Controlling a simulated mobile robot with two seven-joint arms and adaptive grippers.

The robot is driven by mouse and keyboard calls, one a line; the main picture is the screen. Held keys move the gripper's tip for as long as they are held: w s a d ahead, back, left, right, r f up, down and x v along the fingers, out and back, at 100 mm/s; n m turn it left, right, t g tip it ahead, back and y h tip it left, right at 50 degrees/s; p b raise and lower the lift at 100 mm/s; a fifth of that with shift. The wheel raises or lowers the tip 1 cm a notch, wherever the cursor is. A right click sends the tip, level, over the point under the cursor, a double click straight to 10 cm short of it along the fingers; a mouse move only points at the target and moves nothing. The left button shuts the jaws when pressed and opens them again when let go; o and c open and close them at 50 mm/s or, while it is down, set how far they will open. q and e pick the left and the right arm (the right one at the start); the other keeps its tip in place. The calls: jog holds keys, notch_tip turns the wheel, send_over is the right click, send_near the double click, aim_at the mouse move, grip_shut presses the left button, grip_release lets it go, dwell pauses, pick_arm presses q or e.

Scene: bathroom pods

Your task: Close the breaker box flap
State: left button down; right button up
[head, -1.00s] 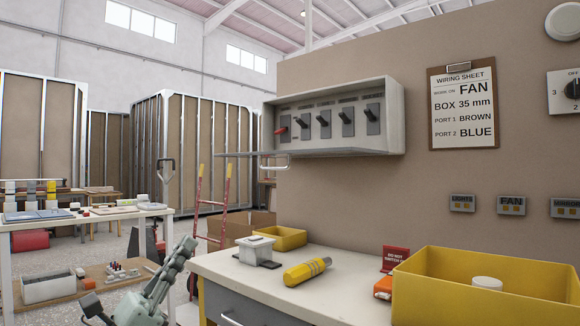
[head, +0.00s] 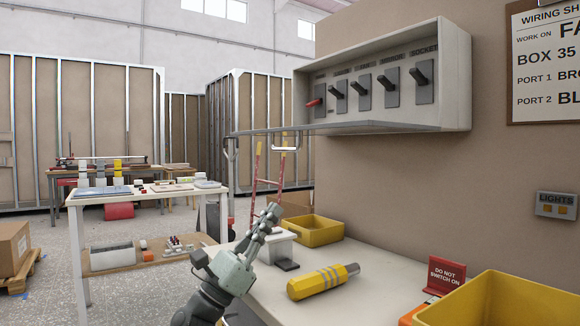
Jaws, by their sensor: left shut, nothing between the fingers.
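The breaker box (head: 452,90) is mounted on the brown wall at the upper right. Its front is open and shows a row of switches, the leftmost one with a red lever (head: 314,103). The flap (head: 268,131) hangs open, seen nearly edge-on, sticking out from the bottom of the box toward the left. A handle (head: 285,148) hangs under the flap. My left gripper (head: 272,213) is shut and empty, pointing up. In the picture it is below the flap and handle, apart from both, in front of the workbench. My right gripper is not in view.
The workbench (head: 358,305) below holds a yellow-and-grey cylinder (head: 322,281), a small grey box (head: 281,246), a yellow bin (head: 316,231), a red sign (head: 447,274) and a larger yellow bin (head: 510,300). A white table (head: 145,196) stands to the left.

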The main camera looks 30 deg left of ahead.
pick_arm(q)
jog(key=w+d+r+p, duration=0.1)
jog(key=w+r+p, duration=0.2)
jog(key=r, duration=0.6)
jog(key=shift+d+r, duration=0.15)
jog(key=shift+r, duration=0.05)
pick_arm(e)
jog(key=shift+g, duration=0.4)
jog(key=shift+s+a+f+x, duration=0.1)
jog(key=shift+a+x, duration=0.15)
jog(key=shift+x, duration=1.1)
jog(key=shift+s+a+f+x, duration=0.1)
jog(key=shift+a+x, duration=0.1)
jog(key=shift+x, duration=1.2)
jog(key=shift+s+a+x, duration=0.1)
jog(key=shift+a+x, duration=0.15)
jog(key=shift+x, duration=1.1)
pick_arm(q)
jog(key=shift+r, duration=0.1)
